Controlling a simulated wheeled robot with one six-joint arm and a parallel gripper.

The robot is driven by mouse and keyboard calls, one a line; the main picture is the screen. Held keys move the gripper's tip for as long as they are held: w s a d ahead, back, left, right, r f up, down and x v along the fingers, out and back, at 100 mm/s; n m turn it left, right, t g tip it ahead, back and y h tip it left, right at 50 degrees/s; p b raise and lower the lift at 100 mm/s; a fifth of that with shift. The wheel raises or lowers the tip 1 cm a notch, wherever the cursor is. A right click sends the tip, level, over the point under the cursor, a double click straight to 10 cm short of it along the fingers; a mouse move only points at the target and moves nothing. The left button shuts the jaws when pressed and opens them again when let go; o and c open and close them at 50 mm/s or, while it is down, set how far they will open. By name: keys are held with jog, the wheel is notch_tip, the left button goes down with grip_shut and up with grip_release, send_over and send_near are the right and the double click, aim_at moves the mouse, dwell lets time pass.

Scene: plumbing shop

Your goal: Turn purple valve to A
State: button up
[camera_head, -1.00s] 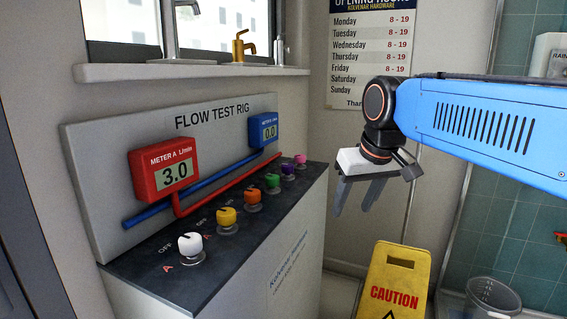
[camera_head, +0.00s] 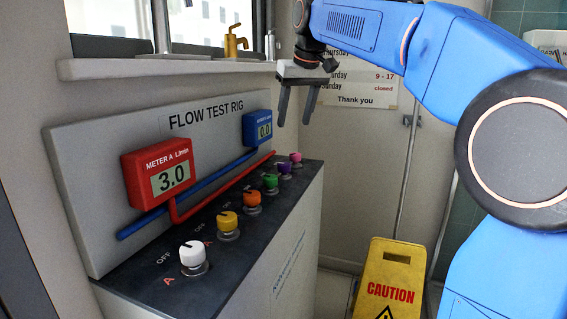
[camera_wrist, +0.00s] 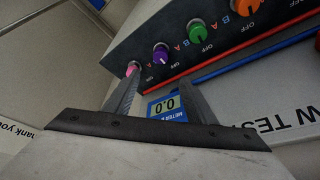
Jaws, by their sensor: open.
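The purple valve (camera_head: 285,169) is a small knob near the far end of a row on the dark bench top, between the green valve (camera_head: 270,182) and the pink valve (camera_head: 295,158). In the wrist view the purple valve (camera_wrist: 161,54) stands clear beyond the fingers, with A, B and OFF lettering by the knobs. Its pointer is too small to read. My gripper (camera_head: 294,123) is open and empty, pointing down above the far end of the row, apart from every knob. In the wrist view my gripper (camera_wrist: 160,90) has its fingers spread.
Orange (camera_head: 252,201), yellow (camera_head: 228,222) and white (camera_head: 192,256) valves stand nearer. Red meter A (camera_head: 160,172) reads 3.0, and the blue meter (camera_head: 257,128) reads 0.0. Pipes run along the back panel (camera_head: 90,165). A yellow caution sign (camera_head: 392,275) stands right of the bench.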

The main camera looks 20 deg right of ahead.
aim_at(285, 164)
jog(key=x, duration=1.6)
jog(key=shift+a+f, duration=0.1)
jog(key=shift+f, duration=0.1)
jog(key=c, duration=1)
